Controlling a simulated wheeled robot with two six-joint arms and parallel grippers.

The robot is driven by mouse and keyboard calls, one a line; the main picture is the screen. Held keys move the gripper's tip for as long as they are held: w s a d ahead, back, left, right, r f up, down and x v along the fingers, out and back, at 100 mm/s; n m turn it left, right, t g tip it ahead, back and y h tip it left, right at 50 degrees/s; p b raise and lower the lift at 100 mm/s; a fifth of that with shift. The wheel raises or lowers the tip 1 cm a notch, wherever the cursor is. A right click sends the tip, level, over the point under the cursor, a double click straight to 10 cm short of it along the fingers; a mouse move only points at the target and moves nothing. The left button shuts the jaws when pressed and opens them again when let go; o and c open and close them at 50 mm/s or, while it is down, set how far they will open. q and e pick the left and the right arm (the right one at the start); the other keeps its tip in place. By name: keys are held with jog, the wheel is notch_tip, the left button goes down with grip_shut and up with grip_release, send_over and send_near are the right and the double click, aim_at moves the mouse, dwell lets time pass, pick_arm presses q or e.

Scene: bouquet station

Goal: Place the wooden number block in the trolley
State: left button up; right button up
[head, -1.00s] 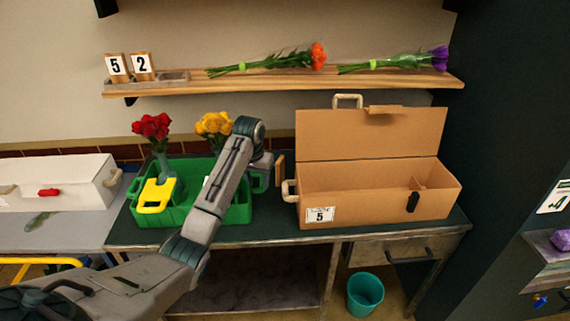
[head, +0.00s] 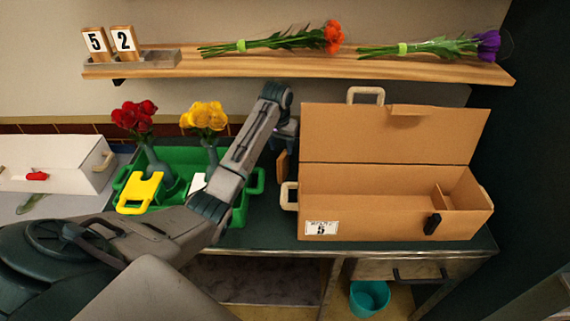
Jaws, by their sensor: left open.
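Two wooden number blocks stand upright in a grey holder (head: 150,59) at the left of the wall shelf: a "5" block (head: 95,43) and a "2" block (head: 124,41). A plain brown wooden piece (head: 281,166) stands upright between the green tote and the cardboard box; no number shows on it. My left gripper (head: 284,138) is just above and behind this piece, partly hidden by my arm. It is open; I cannot tell whether it touches the piece. No trolley can be made out for certain. My right gripper is out of view.
The green tote (head: 242,212) holds red roses (head: 134,115), yellow roses (head: 205,116) and a yellow tool (head: 140,190). An open cardboard box (head: 378,218) labelled 5 fills the bench's right. Wrapped flowers lie on the shelf (head: 300,64). A white box (head: 50,165) stands left, a teal bin (head: 369,297) below.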

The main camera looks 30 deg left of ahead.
aim_at(283, 155)
pick_arm(q)
jog(key=shift+f, duration=0.4)
jog(key=f+p, duration=0.1)
jog(key=f, duration=0.1)
jog(key=w+f+p, duration=0.1)
jog(key=f, duration=0.1)
jog(key=shift+f, duration=0.15)
jog(key=shift+w+f, duration=0.1)
jog(key=shift+f, duration=0.15)
jog(key=shift+c, duration=1.3)
grip_shut()
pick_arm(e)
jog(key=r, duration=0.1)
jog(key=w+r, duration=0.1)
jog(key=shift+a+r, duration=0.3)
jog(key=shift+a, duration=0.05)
